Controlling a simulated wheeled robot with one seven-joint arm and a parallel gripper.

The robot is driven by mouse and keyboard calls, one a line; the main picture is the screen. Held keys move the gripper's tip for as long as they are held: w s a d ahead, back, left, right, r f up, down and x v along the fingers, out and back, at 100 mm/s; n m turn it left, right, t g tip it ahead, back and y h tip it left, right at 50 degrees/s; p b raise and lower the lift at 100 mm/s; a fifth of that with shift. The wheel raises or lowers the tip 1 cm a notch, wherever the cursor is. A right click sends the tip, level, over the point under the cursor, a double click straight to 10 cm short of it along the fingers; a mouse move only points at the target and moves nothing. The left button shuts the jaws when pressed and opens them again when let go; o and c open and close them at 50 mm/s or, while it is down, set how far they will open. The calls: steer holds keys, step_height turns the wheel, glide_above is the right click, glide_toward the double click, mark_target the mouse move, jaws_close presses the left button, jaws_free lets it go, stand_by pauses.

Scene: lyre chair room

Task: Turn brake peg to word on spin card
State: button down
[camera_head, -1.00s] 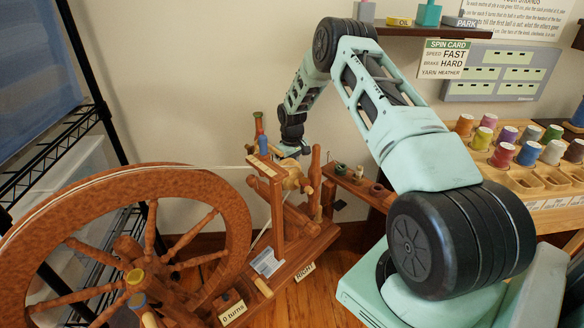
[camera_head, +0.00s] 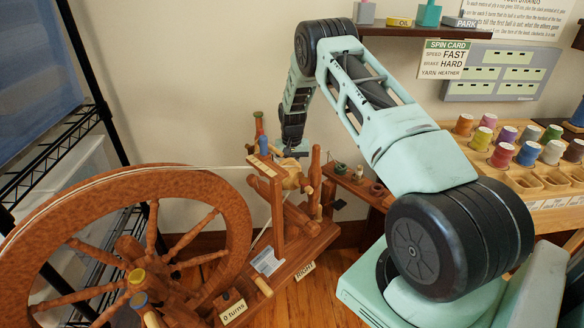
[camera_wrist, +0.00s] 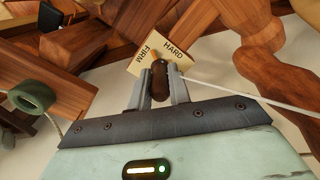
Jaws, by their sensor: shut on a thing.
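The spin card (camera_head: 446,60) hangs on the wall in the head view and reads speed FAST, brake HARD, yarn HEATHER. In the wrist view my gripper (camera_wrist: 160,86) is shut on the dark brown brake peg (camera_wrist: 159,80), with one finger on each side. A cream label plate (camera_wrist: 151,56) behind the peg shows the words FIRM and HARD. The peg's top end lies by the plate's lower edge, near HARD; its exact pointing is hard to tell. In the head view my gripper (camera_head: 295,151) is at the top of the spinning wheel's upright, and the peg is hidden.
The large wooden wheel (camera_head: 238,226) fills the lower left, its white cord running to the upright. A cord also passes right of my gripper in the wrist view. A small rack (camera_head: 357,188) and a spool shelf (camera_head: 525,185) stand to the right.

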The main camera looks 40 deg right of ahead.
stand_by(0.3)
steer(key=c, duration=1.3)
jaws_free()
steer(key=shift+r, duration=0.1)
step_height(320, 180, up, 17)
steer(key=shift+p, duration=0.4)
steer(key=shift+r, duration=0.1)
